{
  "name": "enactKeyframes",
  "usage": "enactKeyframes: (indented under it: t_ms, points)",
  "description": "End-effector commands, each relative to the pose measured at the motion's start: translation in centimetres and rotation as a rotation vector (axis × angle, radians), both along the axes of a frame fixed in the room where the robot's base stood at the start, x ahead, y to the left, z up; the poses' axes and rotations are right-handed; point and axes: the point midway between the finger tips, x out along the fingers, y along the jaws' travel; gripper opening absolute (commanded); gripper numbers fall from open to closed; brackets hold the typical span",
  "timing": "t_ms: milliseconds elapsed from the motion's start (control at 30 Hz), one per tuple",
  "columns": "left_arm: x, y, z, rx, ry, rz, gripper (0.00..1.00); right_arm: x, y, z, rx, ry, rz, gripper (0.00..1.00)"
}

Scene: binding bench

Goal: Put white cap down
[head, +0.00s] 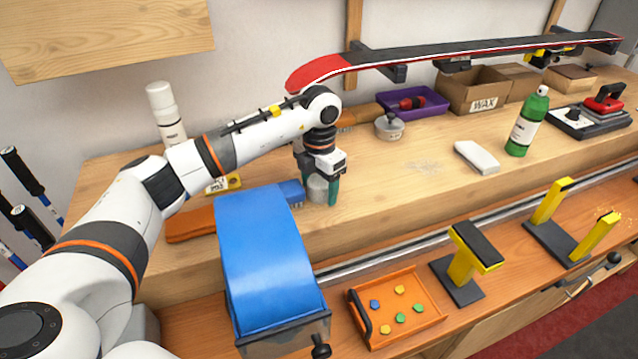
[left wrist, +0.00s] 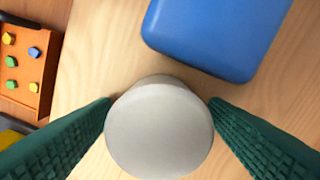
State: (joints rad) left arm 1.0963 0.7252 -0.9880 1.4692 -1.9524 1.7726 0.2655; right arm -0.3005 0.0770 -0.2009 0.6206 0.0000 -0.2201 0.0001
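The white cap (left wrist: 160,132) is a pale grey-white round piece with a flat top. In the head view it shows low between the fingers of my left gripper (head: 319,186), over the wooden bench top. In the left wrist view the green fingers of my left gripper (left wrist: 160,108) lie against its two sides, with no clear gap. The cap is upright. Its underside is hidden, so I cannot tell whether it touches the bench. My right gripper is not in view.
A large blue curved piece (head: 262,245) stands in front, left of an orange tray (head: 432,312). A lidded pot (head: 390,126) and purple tray (head: 435,108) stand behind. The bench right of the gripper is clear up to a white block (head: 477,157).

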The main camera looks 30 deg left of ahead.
Motion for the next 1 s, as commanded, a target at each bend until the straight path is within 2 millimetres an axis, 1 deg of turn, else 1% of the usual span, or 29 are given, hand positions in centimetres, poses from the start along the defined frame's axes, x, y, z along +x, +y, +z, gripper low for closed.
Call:
enactKeyframes:
  t_ms: [233,333,367,467,700,800,900,1000]
  points:
    - [0.0,0.0,0.1,0.000,0.000,0.000,0.69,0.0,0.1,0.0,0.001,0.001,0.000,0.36]
    - [0.0,0.0,0.6,0.000,-0.001,0.000,0.69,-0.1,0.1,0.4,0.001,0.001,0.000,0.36]
    - [0.1,0.0,0.7,-0.001,-0.002,0.000,0.69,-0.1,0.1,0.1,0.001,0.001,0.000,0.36]
    - [0.1,0.0,2.1,0.000,-0.004,0.000,0.69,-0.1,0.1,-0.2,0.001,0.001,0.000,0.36]
    - [0.1,0.0,7.3,-0.001,-0.006,0.001,0.69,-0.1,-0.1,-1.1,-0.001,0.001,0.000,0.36]
    - [0.1,0.0,9.3,-0.001,-0.005,0.000,0.69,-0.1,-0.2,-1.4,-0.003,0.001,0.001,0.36]
    - [0.1,0.0,10.8,-0.001,-0.003,0.000,0.69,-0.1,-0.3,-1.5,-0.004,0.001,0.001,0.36]
    - [0.0,0.0,11.8,0.000,-0.001,0.000,0.69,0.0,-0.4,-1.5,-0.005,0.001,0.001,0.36]
